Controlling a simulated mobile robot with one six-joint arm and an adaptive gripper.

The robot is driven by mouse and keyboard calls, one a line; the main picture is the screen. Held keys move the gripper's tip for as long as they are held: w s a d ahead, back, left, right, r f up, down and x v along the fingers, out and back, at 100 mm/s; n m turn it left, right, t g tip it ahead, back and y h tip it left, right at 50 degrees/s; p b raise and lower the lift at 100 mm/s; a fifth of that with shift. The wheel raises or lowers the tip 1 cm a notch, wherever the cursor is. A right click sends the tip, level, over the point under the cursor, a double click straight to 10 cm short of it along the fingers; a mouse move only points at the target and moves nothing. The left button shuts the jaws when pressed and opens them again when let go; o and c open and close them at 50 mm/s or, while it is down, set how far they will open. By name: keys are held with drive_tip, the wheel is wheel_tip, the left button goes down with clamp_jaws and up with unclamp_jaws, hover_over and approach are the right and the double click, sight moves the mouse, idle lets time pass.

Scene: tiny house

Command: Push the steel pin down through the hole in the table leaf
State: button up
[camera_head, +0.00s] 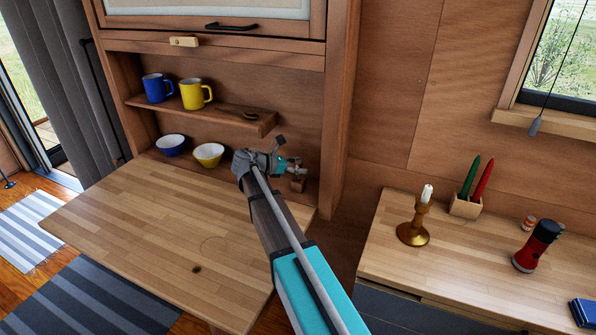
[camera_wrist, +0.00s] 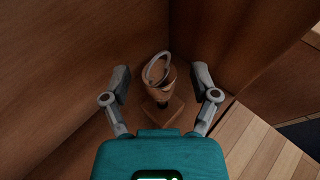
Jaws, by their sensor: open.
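The table leaf (camera_head: 130,226) is a light wood board folded out level below the shelves, with a small dark hole (camera_head: 196,269) near its front edge. In the wrist view, a grey metal ring (camera_wrist: 150,72), which looks like the head of the steel pin, rises from a small wooden holder (camera_wrist: 161,113) in the cabinet corner. The pin's shaft cannot be made out. My gripper (camera_wrist: 161,76) is open, with one finger on each side of the ring and holder, apparently not touching them. In the head view my gripper (camera_head: 293,165) is at the leaf's back right.
A blue mug (camera_head: 154,89) and a yellow mug (camera_head: 192,95) stand on the shelf above two bowls (camera_head: 208,154). The cabinet's right side wall (camera_head: 333,120) is close to my gripper. A brass candlestick (camera_head: 413,234) and a red torch (camera_head: 537,246) stand on the right counter.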

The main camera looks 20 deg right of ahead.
clamp_jaws()
drive_tip(key=shift+r, duration=0.15)
idle(0.4)
wheel_tip(320, 180, up, 18)
drive_tip(key=p, duration=1.8)
drive_tip(key=shift+s+a+f, duration=0.1)
drive_tip(key=shift+f, duration=0.1)
